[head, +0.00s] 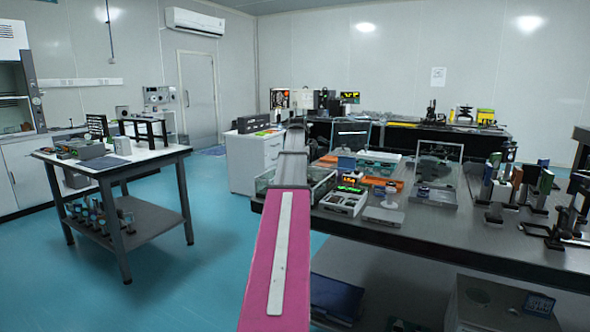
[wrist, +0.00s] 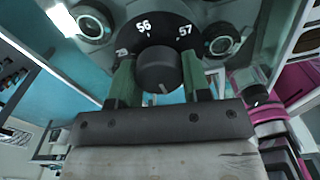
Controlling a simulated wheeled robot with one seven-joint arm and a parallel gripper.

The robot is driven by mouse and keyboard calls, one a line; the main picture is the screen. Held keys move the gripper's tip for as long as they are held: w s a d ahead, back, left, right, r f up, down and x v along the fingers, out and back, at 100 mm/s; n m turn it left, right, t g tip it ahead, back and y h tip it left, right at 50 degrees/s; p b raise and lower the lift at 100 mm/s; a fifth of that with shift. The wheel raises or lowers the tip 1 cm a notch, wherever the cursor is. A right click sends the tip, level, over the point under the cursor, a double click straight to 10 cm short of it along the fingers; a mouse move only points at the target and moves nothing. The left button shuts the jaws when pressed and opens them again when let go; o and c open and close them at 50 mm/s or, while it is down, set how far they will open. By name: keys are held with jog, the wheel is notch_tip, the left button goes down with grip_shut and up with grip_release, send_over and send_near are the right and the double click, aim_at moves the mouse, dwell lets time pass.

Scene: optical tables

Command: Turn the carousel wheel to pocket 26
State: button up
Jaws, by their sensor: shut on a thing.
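In the wrist view the carousel wheel is a dark disc (wrist: 165,25) with white numbers. It reads 56 at upper left and 57 at upper right; a third number at the left edge is partly hidden and unclear. A dark round knob (wrist: 157,68) stands at its middle, with a small pale mark on its lower edge. My gripper (wrist: 157,76) has one green finger on each side of the knob and is shut on it. In the head view my pink arm reaches away along the left end of the long table, and I cannot make out the gripper or wheel there.
In the wrist view, round dark fittings with pale rings flank the wheel at left (wrist: 92,25) and right (wrist: 220,42). In the head view the long dark table (head: 450,235) carries several instruments. A smaller two-shelf table (head: 150,157) stands left, with open blue floor (head: 190,270) between.

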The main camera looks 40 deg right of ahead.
jog(key=o, duration=1.3)
notch_tip(320, 180, up, 11)
jog(key=shift+f, duration=0.1)
